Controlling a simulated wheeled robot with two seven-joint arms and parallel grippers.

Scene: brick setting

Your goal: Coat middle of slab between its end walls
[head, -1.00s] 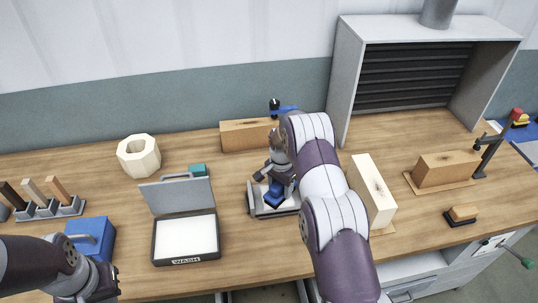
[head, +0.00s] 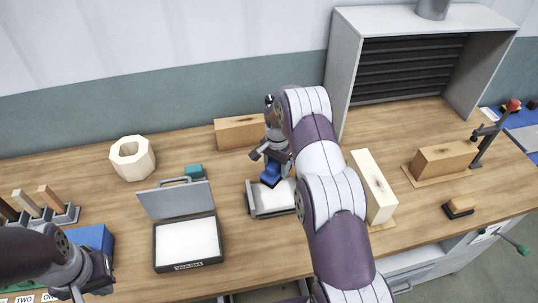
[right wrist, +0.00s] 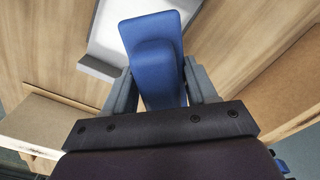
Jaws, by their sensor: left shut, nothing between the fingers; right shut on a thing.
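The slab (head: 268,203) is a low white-topped piece with grey end walls, in the middle of the bench in the head view. A corner of it shows in the right wrist view (right wrist: 104,40). My right gripper (head: 266,160) is shut on a blue tool (right wrist: 152,50), which also shows in the head view (head: 271,176). The tool is at the slab's far edge; I cannot tell whether it touches. My right arm hides part of the slab's right side. My left gripper (head: 92,284) is shut and empty near the bench's front left, by a blue box (head: 92,236).
An open case marked WASH (head: 186,267), with a white inside, stands left of the slab. A cream hollow block (head: 132,160) is behind it. A wooden block (head: 238,133) stands behind the slab. A pale block (head: 372,188) stands to the right. A grey hood (head: 410,22) is at the back right.

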